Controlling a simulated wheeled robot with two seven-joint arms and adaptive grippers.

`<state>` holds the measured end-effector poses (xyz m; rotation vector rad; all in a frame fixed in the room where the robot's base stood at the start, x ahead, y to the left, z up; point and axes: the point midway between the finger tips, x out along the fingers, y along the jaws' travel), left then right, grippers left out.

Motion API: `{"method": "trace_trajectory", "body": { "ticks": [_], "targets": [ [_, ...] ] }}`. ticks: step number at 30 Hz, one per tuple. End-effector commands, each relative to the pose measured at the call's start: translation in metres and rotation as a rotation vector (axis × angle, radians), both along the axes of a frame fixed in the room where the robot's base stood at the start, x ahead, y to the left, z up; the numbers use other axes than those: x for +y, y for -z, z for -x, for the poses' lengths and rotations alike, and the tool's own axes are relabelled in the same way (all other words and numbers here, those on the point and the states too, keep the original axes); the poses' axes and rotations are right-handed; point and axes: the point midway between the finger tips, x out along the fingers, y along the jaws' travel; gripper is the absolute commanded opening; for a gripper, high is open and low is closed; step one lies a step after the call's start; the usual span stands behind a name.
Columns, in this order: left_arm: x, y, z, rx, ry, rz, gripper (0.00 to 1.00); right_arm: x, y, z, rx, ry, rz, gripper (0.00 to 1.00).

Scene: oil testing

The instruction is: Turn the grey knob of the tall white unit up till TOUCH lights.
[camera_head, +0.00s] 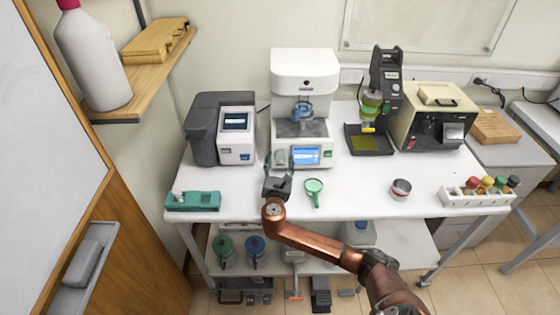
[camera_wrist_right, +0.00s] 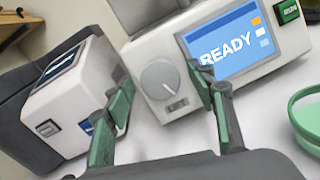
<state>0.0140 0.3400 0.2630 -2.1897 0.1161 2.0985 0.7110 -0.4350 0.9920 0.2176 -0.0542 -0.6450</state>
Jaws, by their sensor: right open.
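The tall white unit (camera_head: 304,66) stands at the back of the white table. Its lit screen (camera_head: 306,154) reads READY in the right wrist view (camera_wrist_right: 226,44). My right gripper (camera_head: 279,166) is in front of the unit's lower left. In the right wrist view its green-padded fingers (camera_wrist_right: 163,90) are open, one on each side of the knob, with nothing held. Whether they touch the knob I cannot tell. My left gripper is not in view.
A grey and white device (camera_head: 236,122) stands close on the left. A green-rimmed magnifier-like item (camera_head: 314,186) lies right of my gripper. A teal tool (camera_head: 193,201), a small round tin (camera_head: 401,187) and a rack of bottles (camera_head: 478,197) are near the front edge.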

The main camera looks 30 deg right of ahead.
Motion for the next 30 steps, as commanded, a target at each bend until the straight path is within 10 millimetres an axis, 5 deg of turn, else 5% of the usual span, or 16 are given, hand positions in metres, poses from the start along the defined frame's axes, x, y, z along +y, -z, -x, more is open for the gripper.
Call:
{"method": "trace_trajectory", "body": {
  "ticks": [8,21,30],
  "targets": [
    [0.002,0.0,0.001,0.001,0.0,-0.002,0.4,0.008,0.0,0.009,0.0,-0.003,-0.001,0.51],
    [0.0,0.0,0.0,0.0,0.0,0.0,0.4,0.059,-0.001,0.078,0.001,-0.001,-0.003,0.51],
    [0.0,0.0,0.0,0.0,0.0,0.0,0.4,0.072,-0.002,0.096,0.0,0.001,0.0,0.51]
  ]
}}
